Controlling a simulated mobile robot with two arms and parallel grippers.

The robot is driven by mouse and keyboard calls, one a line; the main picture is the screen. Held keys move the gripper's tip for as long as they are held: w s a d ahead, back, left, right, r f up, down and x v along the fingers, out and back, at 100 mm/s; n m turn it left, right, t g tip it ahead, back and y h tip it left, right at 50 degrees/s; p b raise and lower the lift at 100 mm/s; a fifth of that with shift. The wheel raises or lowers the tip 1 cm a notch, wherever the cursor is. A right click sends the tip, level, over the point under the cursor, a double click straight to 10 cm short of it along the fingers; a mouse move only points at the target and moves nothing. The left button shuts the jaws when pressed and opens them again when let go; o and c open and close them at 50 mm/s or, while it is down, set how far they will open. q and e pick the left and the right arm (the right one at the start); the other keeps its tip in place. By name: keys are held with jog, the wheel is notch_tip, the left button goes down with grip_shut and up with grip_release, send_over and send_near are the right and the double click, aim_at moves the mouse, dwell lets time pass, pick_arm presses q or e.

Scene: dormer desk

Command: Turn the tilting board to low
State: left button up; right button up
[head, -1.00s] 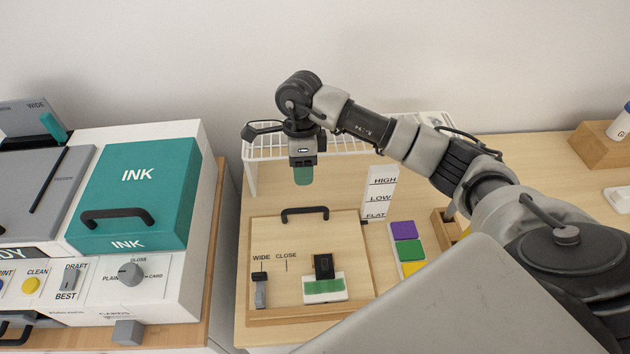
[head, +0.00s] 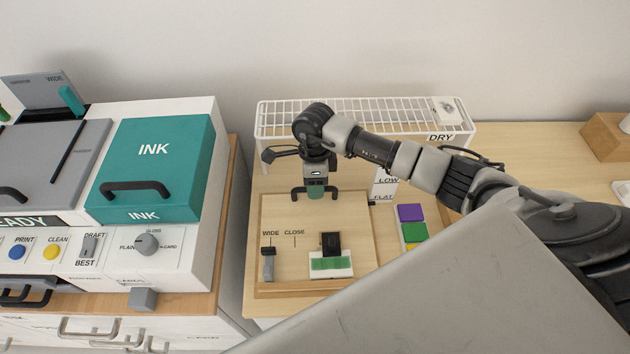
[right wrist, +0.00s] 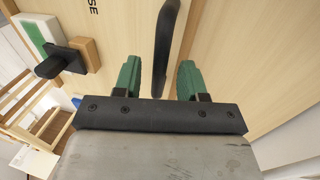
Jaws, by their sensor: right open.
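The tilting board (head: 284,218) is a light wooden panel with a dark bar handle (right wrist: 166,45) at its far edge. It appears to lie down flat. A white scale card (head: 385,186) beside it shows LOW and FLAT; its top is hidden by my right arm. My right gripper (head: 316,193) is open above the board's far edge, at the handle. In the right wrist view its green fingers (right wrist: 160,80) stand apart, one on each side of the handle. My left gripper is not in view.
On the board are a WIDE/CLOSE slider (head: 268,266) and a green-and-white block (head: 331,265) with a black grip. Coloured pads (head: 411,213) lie to the right. A white wire rack (head: 290,118) stands behind. A printer-like machine with a teal INK lid (head: 150,180) is at the left.

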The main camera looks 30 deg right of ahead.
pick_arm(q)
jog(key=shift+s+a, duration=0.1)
pick_arm(e)
jog(key=shift+c, duration=0.3)
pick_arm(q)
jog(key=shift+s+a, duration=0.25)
pick_arm(e)
grip_shut()
jog(key=shift+r, duration=0.1)
